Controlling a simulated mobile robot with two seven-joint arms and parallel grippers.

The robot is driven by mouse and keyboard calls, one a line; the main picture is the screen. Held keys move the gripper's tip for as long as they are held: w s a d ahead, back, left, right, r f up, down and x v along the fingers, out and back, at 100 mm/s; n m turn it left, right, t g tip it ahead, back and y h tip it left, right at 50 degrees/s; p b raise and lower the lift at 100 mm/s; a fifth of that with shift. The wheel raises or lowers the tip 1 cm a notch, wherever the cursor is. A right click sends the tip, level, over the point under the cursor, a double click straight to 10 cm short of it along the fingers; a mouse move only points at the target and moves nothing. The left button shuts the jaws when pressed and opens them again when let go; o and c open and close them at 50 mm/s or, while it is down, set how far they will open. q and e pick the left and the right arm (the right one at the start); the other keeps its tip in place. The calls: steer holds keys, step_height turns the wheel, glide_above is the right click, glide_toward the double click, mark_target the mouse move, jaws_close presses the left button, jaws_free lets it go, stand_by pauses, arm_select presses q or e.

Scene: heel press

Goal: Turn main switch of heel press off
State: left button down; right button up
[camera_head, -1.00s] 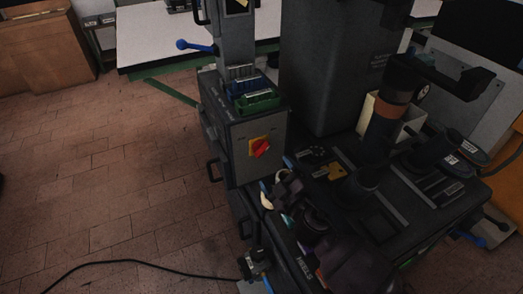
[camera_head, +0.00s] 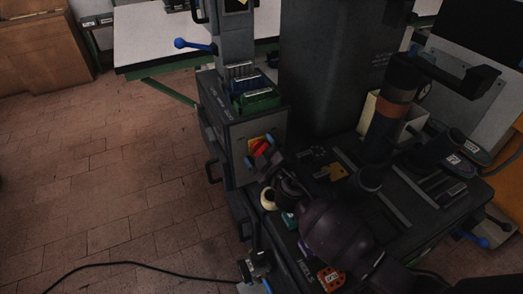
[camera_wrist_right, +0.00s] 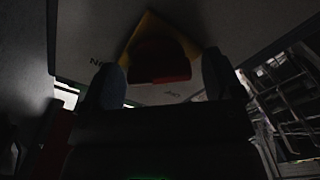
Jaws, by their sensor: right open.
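The main switch is a red knob (camera_head: 261,146) on a yellow plate, on the front of the grey control box (camera_head: 232,153) of the heel press. My right gripper (camera_head: 262,158) is open in front of it and covers the switch's lower part in the head view. In the right wrist view, the red knob (camera_wrist_right: 160,65) shows dark between the two spread fingertips of my right gripper (camera_wrist_right: 162,82), with the yellow plate (camera_wrist_right: 148,28) behind it. Whether the fingers touch the knob cannot be told. My left gripper is not in view.
Blue and green trays (camera_head: 255,98) sit on top of the control box. The press bed with an orange-banded post (camera_head: 393,108) is to the right. A blue-knobbed lever (camera_head: 190,44) sticks out left. A black cable (camera_head: 120,264) lies on the open brick floor.

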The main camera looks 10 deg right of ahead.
steer(key=c, duration=0.9)
steer(key=shift+n, duration=0.3)
steer(key=n, duration=0.3)
steer(key=shift+a+n, duration=0.1)
steer(key=shift+n, duration=0.3)
steer(key=n, duration=0.4)
steer(key=shift+f, duration=0.15)
steer(key=n+p, duration=0.1)
steer(key=n, duration=0.4)
steer(key=shift+f, duration=0.1)
steer(key=shift+f+n, duration=0.15)
steer(key=shift+n, duration=2.15)
